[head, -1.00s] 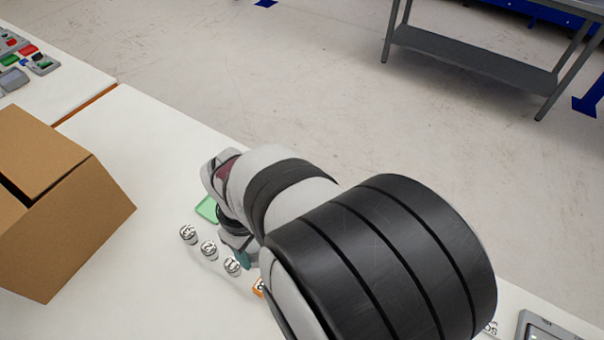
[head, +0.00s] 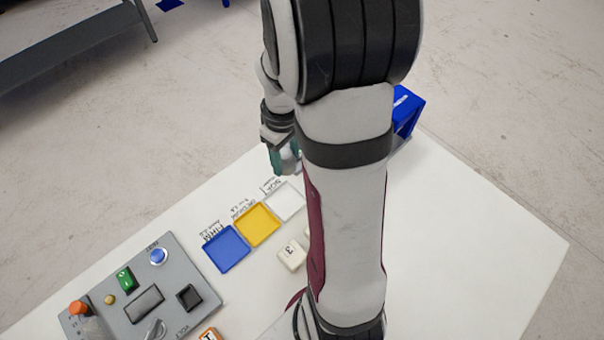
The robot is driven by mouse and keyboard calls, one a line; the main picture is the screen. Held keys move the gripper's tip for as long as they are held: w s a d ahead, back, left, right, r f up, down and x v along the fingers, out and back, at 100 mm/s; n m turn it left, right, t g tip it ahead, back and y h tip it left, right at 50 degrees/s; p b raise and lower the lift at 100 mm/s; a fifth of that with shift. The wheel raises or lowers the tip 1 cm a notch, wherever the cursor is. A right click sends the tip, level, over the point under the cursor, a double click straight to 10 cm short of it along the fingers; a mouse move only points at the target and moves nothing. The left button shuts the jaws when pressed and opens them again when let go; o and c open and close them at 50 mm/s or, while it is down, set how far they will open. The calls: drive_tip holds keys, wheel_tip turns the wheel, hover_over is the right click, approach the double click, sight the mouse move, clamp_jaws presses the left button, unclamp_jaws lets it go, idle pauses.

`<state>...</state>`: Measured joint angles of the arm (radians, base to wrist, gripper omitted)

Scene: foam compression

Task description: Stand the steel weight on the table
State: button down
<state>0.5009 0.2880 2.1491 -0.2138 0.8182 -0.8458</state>
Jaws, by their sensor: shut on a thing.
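My gripper (head: 285,162), with teal fingers, points down at the upper middle of the head view, beyond the white tray. It is shut on a small silver-grey thing (head: 290,154), which looks like the steel weight. The fingers and my arm hide most of it, so its tilt cannot be told. The white table (head: 470,245) lies below. Whether the held thing touches the table cannot be told.
Blue (head: 226,249), yellow (head: 257,225) and white (head: 286,201) trays lie in a row. A cream block marked 3 (head: 291,255) sits beside them. A grey control panel (head: 140,300) is at lower left. A blue bin (head: 406,112) stands behind my arm. The table's right side is clear.

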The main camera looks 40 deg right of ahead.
drive_tip(key=s+d+m, duration=0.5)
drive_tip(key=s+d, duration=0.2)
drive_tip(key=s, duration=0.6)
drive_tip(key=s+d+m, duration=0.6)
drive_tip(key=s, duration=0.7)
drive_tip(key=w+f, duration=0.2)
drive_tip(key=w, duration=0.1)
drive_tip(key=w+d+f, duration=0.1)
drive_tip(key=w+f, duration=0.1)
drive_tip(key=w, duration=0.2)
drive_tip(key=w+f, duration=0.2)
drive_tip(key=w, duration=0.1)
drive_tip(key=shift+w+d+f, duration=0.15)
drive_tip(key=shift+d+f, duration=0.15)
drive_tip(key=shift+f, duration=0.1)
drive_tip(key=shift+w+f, duration=0.15)
drive_tip(key=shift+f, duration=2)
drive_tip(key=shift+f, duration=0.1)
drive_tip(key=shift+c, duration=1.4)
unclamp_jaws()
